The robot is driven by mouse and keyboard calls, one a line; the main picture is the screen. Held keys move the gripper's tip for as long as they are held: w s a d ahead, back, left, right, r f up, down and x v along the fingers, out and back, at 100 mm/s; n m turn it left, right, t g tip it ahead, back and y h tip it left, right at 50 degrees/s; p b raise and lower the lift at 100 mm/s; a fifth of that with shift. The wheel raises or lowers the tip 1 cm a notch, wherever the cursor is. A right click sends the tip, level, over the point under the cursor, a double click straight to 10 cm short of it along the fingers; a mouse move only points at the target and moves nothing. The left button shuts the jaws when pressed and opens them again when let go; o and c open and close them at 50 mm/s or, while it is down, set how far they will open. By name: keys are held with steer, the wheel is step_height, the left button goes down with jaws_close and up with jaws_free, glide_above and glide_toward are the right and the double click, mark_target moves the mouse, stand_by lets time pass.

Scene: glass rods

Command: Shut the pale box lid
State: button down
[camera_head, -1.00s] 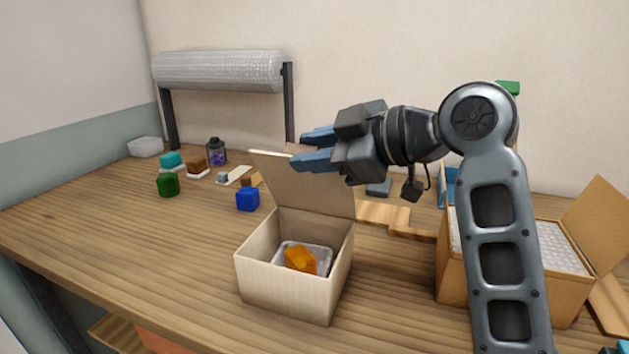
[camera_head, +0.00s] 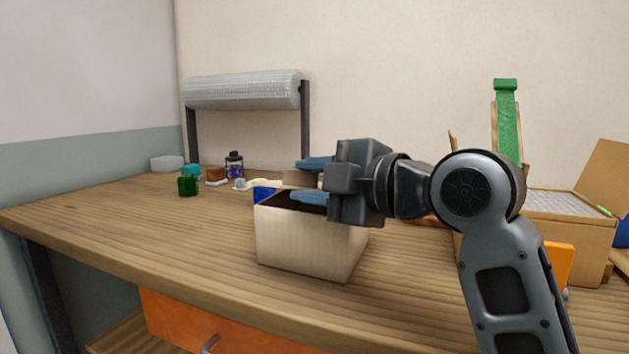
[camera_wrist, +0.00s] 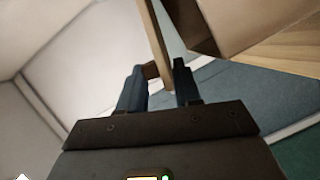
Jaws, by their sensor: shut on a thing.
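The pale box (camera_head: 310,243) stands on the wooden table, and its inside is mostly hidden from this low angle. Its pale lid (camera_head: 299,180) shows only in part, low above the box's far side and between my fingers. My gripper (camera_head: 306,180) is shut on the lid, with one blue finger above it and one below, near the box's rim. In the wrist view, the lid (camera_wrist: 152,40) is a thin tan strip seen edge-on between the two dark fingers (camera_wrist: 160,85). The lid's exact angle is hard to tell.
A blue cube (camera_head: 264,194) sits close behind the box. A green cube (camera_head: 187,186) and a purple jar (camera_head: 234,166) stand farther left. A cardboard box (camera_head: 565,235) with an open flap is at the right. The table's front left is clear.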

steer(key=shift+s+f+b, duration=0.1)
steer(key=shift+f+b, duration=0.2)
steer(key=shift+f, duration=0.55)
steer(key=c, duration=1)
jaws_free()
steer(key=shift+o, duration=0.2)
